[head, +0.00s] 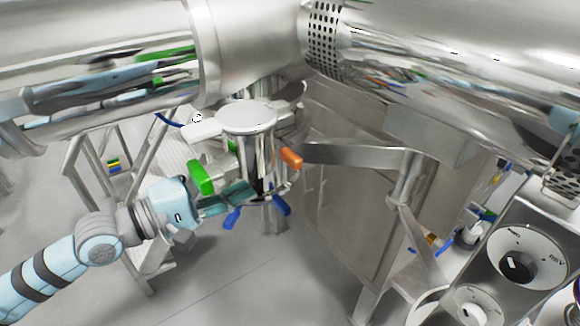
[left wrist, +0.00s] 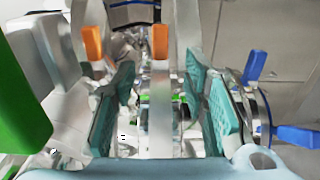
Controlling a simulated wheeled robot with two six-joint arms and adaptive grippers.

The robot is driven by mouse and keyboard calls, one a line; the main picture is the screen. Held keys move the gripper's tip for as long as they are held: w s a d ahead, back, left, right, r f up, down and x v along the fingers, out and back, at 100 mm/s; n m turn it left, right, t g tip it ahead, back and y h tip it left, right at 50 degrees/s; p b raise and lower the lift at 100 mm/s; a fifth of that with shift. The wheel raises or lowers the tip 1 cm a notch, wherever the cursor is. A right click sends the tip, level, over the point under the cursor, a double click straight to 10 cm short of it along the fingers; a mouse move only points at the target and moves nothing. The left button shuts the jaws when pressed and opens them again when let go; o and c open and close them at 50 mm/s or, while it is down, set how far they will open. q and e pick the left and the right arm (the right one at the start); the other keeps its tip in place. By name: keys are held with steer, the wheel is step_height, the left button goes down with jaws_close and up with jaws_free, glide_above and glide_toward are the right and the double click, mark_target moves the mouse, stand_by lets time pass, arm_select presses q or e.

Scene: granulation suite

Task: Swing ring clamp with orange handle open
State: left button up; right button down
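The ring clamp's orange handle (head: 291,158) sticks out to the right of the upright steel pipe under the large vessel. In the left wrist view an orange handle (left wrist: 160,42) stands ahead, between the fingers; another orange piece shows to its left, and I cannot tell whether it is a reflection. My left gripper (head: 228,199) is at the left of the pipe; its teal fingers hide part of the clamp. In the left wrist view its pads (left wrist: 162,112) are apart, with shiny metal between them and gaps at both sides. My right gripper is not in view.
A green handle (head: 202,177) is close above my left gripper. Blue handles (head: 231,217) (head: 281,205) hang below, and a white handle (head: 201,131) is above. Steel vessels fill the top. A control panel (head: 520,250) stands at right. The floor (head: 240,290) in front is clear.

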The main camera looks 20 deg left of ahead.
mark_target(287, 160)
arm_select(q)
steer(key=p+x, duration=0.1)
steer(key=x, duration=0.9)
steer(key=shift+w+d, duration=0.25)
steer(key=shift+w, duration=0.05)
steer(key=shift+w+d, duration=0.35)
jaws_close()
